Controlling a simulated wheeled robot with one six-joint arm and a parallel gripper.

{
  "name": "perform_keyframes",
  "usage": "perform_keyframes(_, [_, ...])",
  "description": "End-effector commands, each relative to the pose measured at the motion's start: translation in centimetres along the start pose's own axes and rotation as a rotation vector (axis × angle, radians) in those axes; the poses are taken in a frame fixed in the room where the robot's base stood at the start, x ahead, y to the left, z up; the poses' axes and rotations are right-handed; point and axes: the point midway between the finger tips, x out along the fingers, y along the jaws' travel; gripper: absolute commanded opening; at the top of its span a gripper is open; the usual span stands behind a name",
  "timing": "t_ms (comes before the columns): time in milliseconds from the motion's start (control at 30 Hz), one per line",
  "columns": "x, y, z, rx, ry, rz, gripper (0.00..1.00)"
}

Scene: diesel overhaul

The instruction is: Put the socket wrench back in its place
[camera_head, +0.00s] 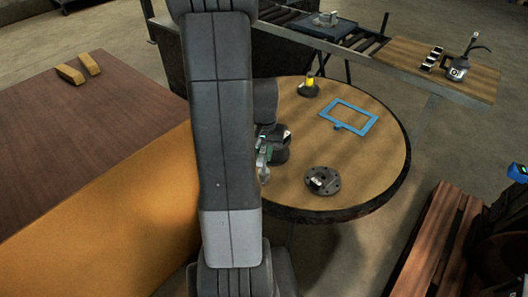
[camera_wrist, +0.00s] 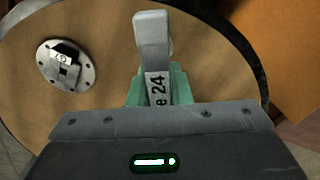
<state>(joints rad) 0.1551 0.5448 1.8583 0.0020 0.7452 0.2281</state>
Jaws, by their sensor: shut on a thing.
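My gripper (camera_wrist: 160,88) is shut on a grey socket wrench (camera_wrist: 152,35), with its green finger pads on either side of it. Black lettering ending in "e 24" shows on the wrench, and its broad grey end points away from the gripper. In the head view my gripper (camera_head: 264,158) is over the left part of the round table (camera_head: 385,165), partly hidden behind my arm. A round grey metal disc (camera_head: 322,180) with a small block on it lies on the table to the right of the gripper. It also shows in the wrist view (camera_wrist: 86,76), left of the wrench.
A blue rectangular frame (camera_head: 371,126) and a yellow-and-black item (camera_head: 309,87) are on the far part of the table. A large brown box (camera_head: 90,140) stands left. A roller conveyor (camera_head: 340,38) leads to a wooden shelf (camera_head: 478,82). A slatted wooden bench (camera_head: 440,230) stands right.

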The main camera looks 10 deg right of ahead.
Motion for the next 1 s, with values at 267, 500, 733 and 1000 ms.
perform_keyframes(267, [0.2,0.0,0.0,0.0,0.0,0.0,0.0])
perform_keyframes(500, [1.2,0.0,0.0,0.0,0.0,0.0,0.0])
perform_keyframes(733, [2.1,0.0,0.0,0.0,0.0,0.0,0.0])
perform_keyframes(1000, [2.3,0.0,0.0,0.0,0.0,0.0,0.43])
